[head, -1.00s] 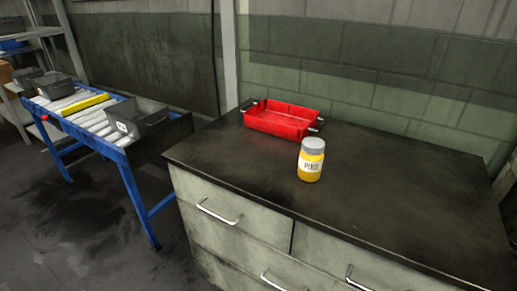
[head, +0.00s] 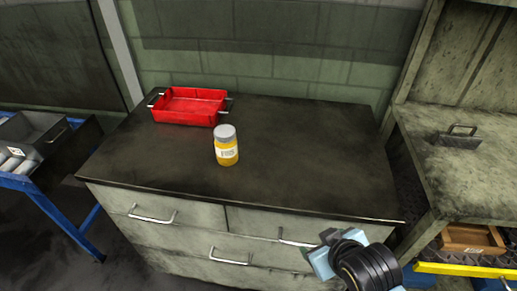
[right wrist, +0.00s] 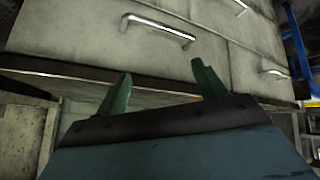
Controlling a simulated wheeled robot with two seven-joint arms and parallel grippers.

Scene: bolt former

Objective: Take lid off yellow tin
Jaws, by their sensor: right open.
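The yellow tin (head: 228,153) stands upright on the dark top of the drawer cabinet, with a white label on its front. Its grey lid (head: 225,132) sits on top of it. My right gripper (head: 318,258) is low in front of the cabinet, well away from the tin and to its lower right. In the right wrist view my right gripper (right wrist: 160,88) has its two green fingers spread apart with nothing between them, facing the drawer fronts. My left gripper is not in the head view.
A red tray (head: 188,107) sits behind and left of the tin. The dark cabinet top (head: 310,150) is clear right of the tin. Drawer handles (head: 152,215) stick out in front. A workbench (head: 470,175) stands at right, a blue-framed roller conveyor (head: 50,190) at left.

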